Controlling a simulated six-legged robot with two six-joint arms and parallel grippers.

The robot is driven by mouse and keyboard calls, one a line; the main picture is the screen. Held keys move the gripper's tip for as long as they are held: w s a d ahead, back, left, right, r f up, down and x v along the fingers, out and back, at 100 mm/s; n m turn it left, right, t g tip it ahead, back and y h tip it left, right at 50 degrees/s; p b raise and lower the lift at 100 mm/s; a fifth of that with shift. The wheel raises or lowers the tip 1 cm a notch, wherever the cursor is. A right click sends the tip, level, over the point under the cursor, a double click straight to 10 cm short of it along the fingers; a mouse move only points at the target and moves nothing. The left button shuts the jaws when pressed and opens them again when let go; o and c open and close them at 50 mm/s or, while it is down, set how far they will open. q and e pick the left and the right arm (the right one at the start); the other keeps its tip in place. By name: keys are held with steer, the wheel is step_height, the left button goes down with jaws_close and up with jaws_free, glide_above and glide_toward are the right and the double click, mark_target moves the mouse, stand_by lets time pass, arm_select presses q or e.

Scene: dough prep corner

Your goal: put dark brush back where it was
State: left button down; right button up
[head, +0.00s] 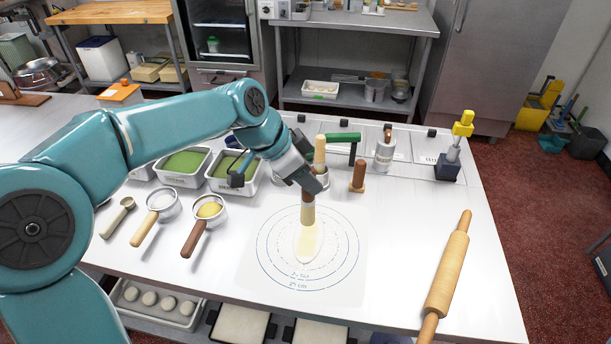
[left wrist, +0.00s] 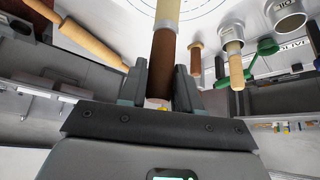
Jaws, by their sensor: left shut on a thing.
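My left gripper (head: 308,186) is shut on the dark brown handle of the dark brush (head: 307,214), which points down above the round-marked mat (head: 348,272). Its pale lower part is over a pale oval patch (head: 308,244) on the mat; I cannot tell whether it touches. The brown handle also shows between the fingers in the left wrist view (left wrist: 163,55). A light-handled brush (head: 319,150) stands in a metal cup behind. My right gripper is out of view.
A short brown wooden tool (head: 358,176) stands between the cups, near a green-handled tool (head: 340,137). A rolling pin (head: 447,270) lies at right. A yellow-topped tool (head: 455,145) stands at back right.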

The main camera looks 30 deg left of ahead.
arm_select(q)
steer(key=shift+s+d+r, duration=0.15)
steer(key=shift+s+d, duration=0.05)
steer(key=shift+s, duration=0.05)
